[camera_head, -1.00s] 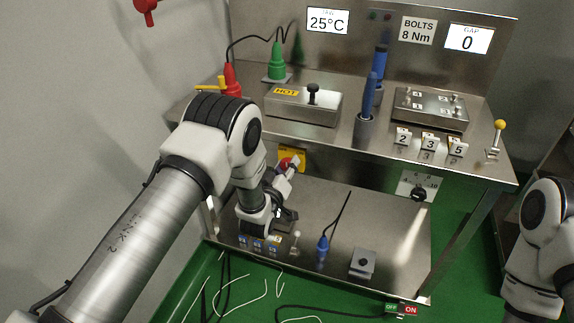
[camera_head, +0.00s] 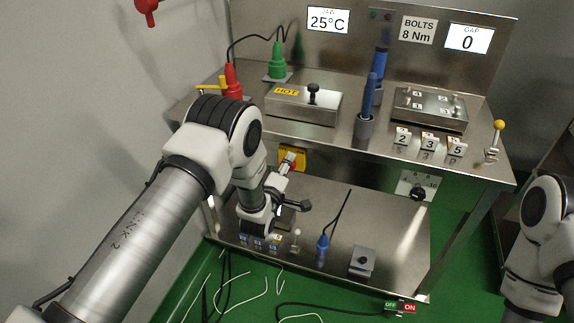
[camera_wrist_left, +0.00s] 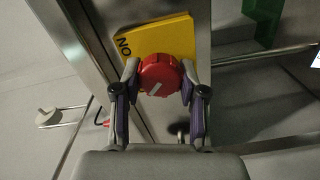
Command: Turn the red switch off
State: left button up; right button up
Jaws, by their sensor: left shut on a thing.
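The red switch (camera_wrist_left: 160,75) is a round knob with a short white mark, set on a yellow plate (camera_wrist_left: 178,35) with black lettering. In the left wrist view the white mark lies at a slant. My left gripper (camera_wrist_left: 159,72) is shut on the knob, with one finger on each side of it. In the head view the yellow plate (camera_head: 301,155) shows under the bench top, and my left gripper (camera_head: 287,163) is in front of it, hiding most of the knob. My right arm shows at the right edge, but its gripper is out of view.
The steel bench top (camera_head: 330,138) overhangs the switch. The lower shelf (camera_head: 385,225) holds a blue plug (camera_head: 322,248) and a small metal box (camera_head: 362,262). A dark rotary dial (camera_head: 418,194) is right of the switch. Cables lie on the green floor.

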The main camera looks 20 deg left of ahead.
dwell(0.4)
pick_arm(q)
jog(key=o, duration=1.1)
jog(key=shift+o, duration=0.2)
jog(key=s, duration=1.2)
jog(key=shift+a, duration=0.2)
